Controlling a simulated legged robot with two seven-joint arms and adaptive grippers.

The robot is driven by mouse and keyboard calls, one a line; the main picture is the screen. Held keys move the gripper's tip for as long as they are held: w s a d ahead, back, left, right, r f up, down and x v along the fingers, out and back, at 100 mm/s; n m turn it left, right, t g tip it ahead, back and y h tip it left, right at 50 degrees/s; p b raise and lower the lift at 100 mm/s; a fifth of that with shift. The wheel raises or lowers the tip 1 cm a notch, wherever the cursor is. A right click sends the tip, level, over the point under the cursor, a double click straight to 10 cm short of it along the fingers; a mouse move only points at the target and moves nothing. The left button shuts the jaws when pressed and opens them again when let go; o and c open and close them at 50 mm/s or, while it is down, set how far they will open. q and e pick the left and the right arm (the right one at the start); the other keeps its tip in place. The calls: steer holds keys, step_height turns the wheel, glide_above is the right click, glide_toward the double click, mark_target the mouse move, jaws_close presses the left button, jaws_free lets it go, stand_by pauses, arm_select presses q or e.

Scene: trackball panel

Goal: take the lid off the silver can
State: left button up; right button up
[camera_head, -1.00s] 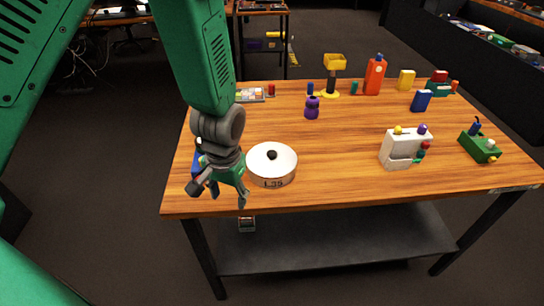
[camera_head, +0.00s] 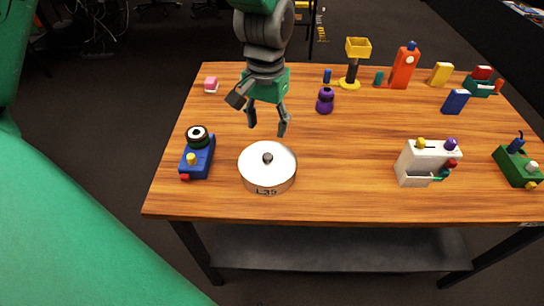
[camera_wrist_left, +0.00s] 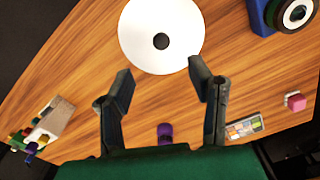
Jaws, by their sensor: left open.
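The silver can (camera_head: 267,184) stands upright near the front left of the wooden table, marked "L35". Its flat white lid (camera_head: 281,162) with a dark round knob (camera_head: 267,158) is on top. The lid also shows in the left wrist view (camera_wrist_left: 180,22), with its knob (camera_wrist_left: 161,41) beyond the fingers. My left gripper (camera_head: 267,130) is open and empty, above and just behind the can, fingers pointing down. In the left wrist view the open fingers (camera_wrist_left: 159,82) are apart from the lid. My right gripper is not in view.
A blue block device (camera_head: 198,160) with a black ring stands left of the can. A white panel box (camera_head: 422,165) is to the right, a purple object (camera_head: 325,102) behind. The wooden table (camera_head: 340,175) is bare between can and white box.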

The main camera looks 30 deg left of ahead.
arm_select(q)
glide_above(268, 156)
step_height(268, 156, down, 5)
steer(key=shift+s+d+b, duration=0.1)
steer(key=shift+d+b, duration=0.05)
steer(key=shift+b, duration=0.15)
steer(key=shift+w+a+f+b, duration=0.1)
steer(key=shift+a+f+b, duration=0.1)
steer(key=shift+f, duration=1.3)
steer(key=shift+w+a+f+b, duration=0.1)
steer(key=shift+f+b, duration=0.05)
steer(key=shift+f, duration=1.35)
steer(key=shift+d, duration=0.1)
steer(key=shift+c, duration=0.5)
jaws_close()
